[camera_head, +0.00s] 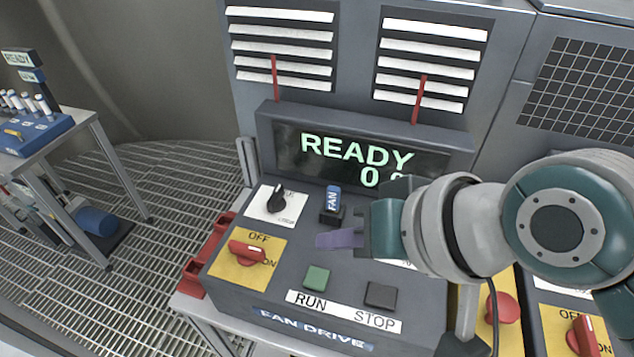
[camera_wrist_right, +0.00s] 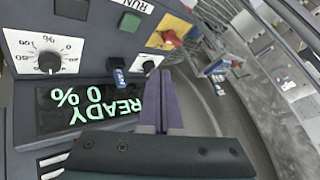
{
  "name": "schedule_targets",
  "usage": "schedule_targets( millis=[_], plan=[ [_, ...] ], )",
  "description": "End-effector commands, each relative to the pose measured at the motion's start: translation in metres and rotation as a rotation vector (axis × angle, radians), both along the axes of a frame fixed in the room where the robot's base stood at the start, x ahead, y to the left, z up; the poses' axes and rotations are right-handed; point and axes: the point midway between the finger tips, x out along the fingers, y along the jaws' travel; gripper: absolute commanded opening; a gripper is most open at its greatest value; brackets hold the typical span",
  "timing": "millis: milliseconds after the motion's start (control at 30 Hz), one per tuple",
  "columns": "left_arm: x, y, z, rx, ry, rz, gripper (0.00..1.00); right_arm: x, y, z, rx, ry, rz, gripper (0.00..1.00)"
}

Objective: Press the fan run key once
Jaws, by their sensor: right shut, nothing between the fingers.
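The fan run key is a green square button (camera_head: 317,279) above the RUN label on the sloped fan drive panel (camera_head: 229,287). It also shows in the wrist view (camera_wrist_right: 129,21), near the top. A dark STOP key (camera_head: 381,295) sits to its right, and also shows in the wrist view (camera_wrist_right: 71,9). My right gripper (camera_head: 338,240) is shut and empty, its purple fingers above the panel, up the picture from the green key and apart from it. In the wrist view its fingers (camera_wrist_right: 164,105) point up the picture. My left gripper is not in view.
The display (camera_head: 360,157) reads READY and 0. A blue FAN tag (camera_head: 332,199), a black knob (camera_head: 277,200) and a red OFF/ON switch (camera_head: 247,252) stand around the gripper. A red emergency button (camera_head: 503,308) is at the right. A side table (camera_head: 75,125) stands at left.

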Motion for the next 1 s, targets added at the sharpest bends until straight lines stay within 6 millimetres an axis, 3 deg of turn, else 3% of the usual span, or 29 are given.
schedule_targets(
  millis=[33, 100, 300, 733, 1000],
  plan=[
    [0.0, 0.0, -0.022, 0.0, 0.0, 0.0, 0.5, 0.012, 0.004, -0.021, 0.02, -0.006, -0.008, 0.0],
    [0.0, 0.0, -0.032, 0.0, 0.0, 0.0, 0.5, 0.023, 0.009, -0.028, 0.046, -0.007, -0.02, 0.0],
    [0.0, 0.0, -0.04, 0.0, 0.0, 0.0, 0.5, 0.039, 0.015, -0.034, 0.085, -0.008, -0.044, 0.0],
    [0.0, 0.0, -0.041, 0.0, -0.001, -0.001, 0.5, 0.039, 0.015, -0.036, 0.085, -0.007, -0.045, 0.0],
    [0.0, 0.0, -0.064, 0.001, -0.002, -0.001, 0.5, 0.039, 0.015, -0.057, 0.085, -0.007, -0.045, 0.0]
  ],
)
